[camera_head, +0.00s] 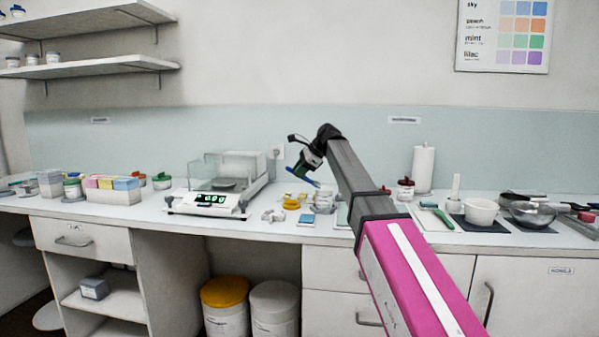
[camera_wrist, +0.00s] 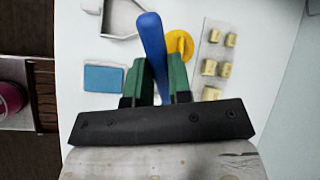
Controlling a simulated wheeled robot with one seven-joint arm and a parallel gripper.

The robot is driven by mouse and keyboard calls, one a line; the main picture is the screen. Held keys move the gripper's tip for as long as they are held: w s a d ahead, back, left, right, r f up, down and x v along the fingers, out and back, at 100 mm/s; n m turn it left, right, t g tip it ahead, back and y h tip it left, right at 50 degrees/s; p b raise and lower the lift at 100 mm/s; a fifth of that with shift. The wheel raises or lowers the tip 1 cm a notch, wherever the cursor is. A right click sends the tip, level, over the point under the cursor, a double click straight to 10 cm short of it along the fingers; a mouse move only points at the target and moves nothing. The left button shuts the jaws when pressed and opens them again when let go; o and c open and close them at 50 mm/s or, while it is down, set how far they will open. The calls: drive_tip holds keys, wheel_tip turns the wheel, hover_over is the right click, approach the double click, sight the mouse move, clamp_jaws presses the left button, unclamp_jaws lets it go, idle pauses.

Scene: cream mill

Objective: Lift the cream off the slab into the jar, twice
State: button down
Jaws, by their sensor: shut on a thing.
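My gripper (camera_head: 300,170) is above the bench and shut on a blue-handled tool (camera_head: 302,178). In the wrist view, the green fingers of my gripper (camera_wrist: 160,80) close on the blue handle (camera_wrist: 151,40), which is tilted. The tool's working end is hidden in the wrist view and too small to read in the head view. A small pale jar (camera_head: 323,200) stands on the bench below my gripper. A pale mottled surface (camera_wrist: 165,164) fills the bottom of the wrist view; I cannot tell if it is the slab. I cannot make out any cream.
A balance (camera_head: 213,199) stands to the left. A blue pad (camera_head: 306,219), yellow piece (camera_head: 291,204) and metal frame (camera_head: 273,215) lie nearby. Right are a red-lidded jar (camera_head: 405,191), paper roll (camera_head: 423,168), white mortar (camera_head: 481,211) and bowl (camera_head: 534,213). My arm hides part of the bench.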

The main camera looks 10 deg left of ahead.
drive_tip(key=shift+f, duration=0.4)
idle(1.4)
drive_tip(key=shift+s+a, duration=0.15)
drive_tip(key=shift+a, duration=0.1)
idle(0.5)
drive_tip(key=shift+r, duration=3)
